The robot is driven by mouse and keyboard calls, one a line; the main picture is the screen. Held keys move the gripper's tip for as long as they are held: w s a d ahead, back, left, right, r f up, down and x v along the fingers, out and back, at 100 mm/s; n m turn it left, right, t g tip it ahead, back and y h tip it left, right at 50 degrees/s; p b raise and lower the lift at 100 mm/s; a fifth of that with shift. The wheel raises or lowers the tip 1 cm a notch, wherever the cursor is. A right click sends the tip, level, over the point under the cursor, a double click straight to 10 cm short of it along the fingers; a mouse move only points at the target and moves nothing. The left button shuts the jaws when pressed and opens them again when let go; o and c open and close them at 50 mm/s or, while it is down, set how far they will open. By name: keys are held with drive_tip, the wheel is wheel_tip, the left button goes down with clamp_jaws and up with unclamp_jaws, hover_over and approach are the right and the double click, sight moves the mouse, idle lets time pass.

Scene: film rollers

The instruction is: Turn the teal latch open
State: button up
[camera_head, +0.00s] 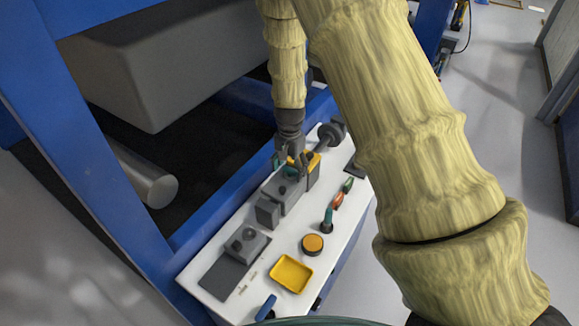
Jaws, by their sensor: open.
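My gripper (291,166) hangs at the end of my sleeved arm, pointing down over the grey block fixture (286,193) on the white panel. It is open. Small teal parts, likely the teal latch (291,171), show between and beside the fingers, just above the grey block. The fingers hide much of the latch, so I cannot tell its angle or whether the fingers touch it.
A yellow block (313,166) stands right beside my gripper, with a dark knob (331,133) behind. Small coloured handles (337,202), a round orange button (313,244) and a yellow tray (291,274) occupy the panel's front. A blue frame (205,215) borders the panel's left.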

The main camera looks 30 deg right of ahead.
drive_tip(key=shift+c, duration=0.2)
drive_tip(key=c, duration=1)
drive_tip(key=shift+n, duration=0.4)
drive_tip(key=n, duration=0.3)
drive_tip(key=shift+n, duration=0.4)
drive_tip(key=n, duration=0.3)
drive_tip(key=shift+d+n+b, duration=0.1)
drive_tip(key=shift+n+b, duration=0.2)
drive_tip(key=shift+b, duration=0.1)
drive_tip(key=n, duration=0.4)
drive_tip(key=shift+s+d, duration=0.1)
drive_tip(key=shift+d+n, duration=0.1)
drive_tip(key=shift+n, duration=2.1)
